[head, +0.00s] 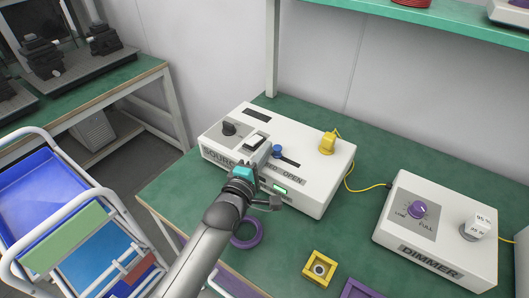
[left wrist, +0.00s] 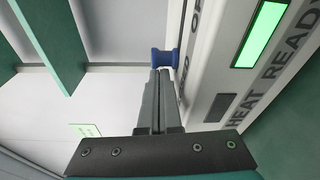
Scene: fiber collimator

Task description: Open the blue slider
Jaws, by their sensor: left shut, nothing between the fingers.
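The blue slider (head: 277,152) is a small blue knob at the left end of a dark slot on top of the white source box (head: 325,178). The label at its front edge reads "OPEN" toward the right. My left gripper (head: 266,150) is just left of the knob, with its fingers shut and empty. In the left wrist view the blue slider (left wrist: 165,58) is a spool-shaped knob right at the shut fingertips (left wrist: 160,72). I cannot tell whether they touch. My arm hides part of the box's front. My right gripper is not in view.
The box also carries a black knob (head: 229,128), a rocker switch (head: 256,141) and a yellow plug (head: 327,143) with a cable. A white dimmer box (head: 437,232) stands to the right. A purple ring (head: 247,234) and a yellow square block (head: 319,268) lie on the green table.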

